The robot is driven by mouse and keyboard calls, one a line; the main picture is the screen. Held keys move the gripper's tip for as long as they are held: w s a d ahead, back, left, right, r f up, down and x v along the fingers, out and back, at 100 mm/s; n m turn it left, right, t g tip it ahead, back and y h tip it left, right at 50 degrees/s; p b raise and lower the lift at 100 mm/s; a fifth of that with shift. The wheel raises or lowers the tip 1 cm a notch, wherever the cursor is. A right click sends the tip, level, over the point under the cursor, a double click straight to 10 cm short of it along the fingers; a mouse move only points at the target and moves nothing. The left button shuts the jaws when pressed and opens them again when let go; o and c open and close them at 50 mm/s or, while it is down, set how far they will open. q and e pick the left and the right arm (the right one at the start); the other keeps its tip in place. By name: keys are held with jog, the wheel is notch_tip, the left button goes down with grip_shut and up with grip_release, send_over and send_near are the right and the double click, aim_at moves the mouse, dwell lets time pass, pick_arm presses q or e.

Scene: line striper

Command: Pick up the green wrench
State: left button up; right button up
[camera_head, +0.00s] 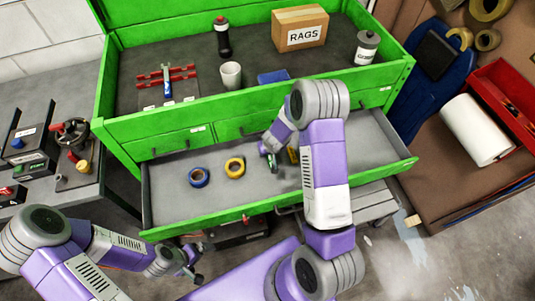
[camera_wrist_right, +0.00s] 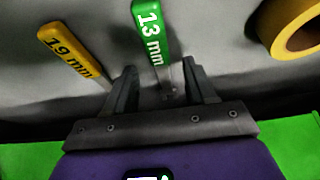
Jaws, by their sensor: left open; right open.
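The green wrench (camera_wrist_right: 150,30), marked 13 mm, lies in the open drawer (camera_head: 225,200). In the right wrist view its green handle points up the picture, and its thin metal end reaches down between my right gripper's fingers (camera_wrist_right: 160,82). The fingers are apart on either side of it, not closed on it. In the head view a bit of the green wrench (camera_head: 272,160) shows beside my right gripper (camera_head: 268,146); my arm covers much of that area. My left gripper (camera_head: 194,265) is open and empty, low at the left in front of the drawer.
A yellow wrench (camera_wrist_right: 68,52), marked 19 mm, lies left of the green one. A yellow tape roll (camera_head: 235,167) and a blue tape roll (camera_head: 199,178) lie in the drawer. The drawer's green front edge (camera_head: 210,222) is close.

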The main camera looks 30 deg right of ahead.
jog(key=shift+x, duration=0.85)
jog(key=shift+a, duration=0.1)
jog(key=shift+c, duration=0.4)
grip_shut()
jog(key=shift+r, duration=0.15)
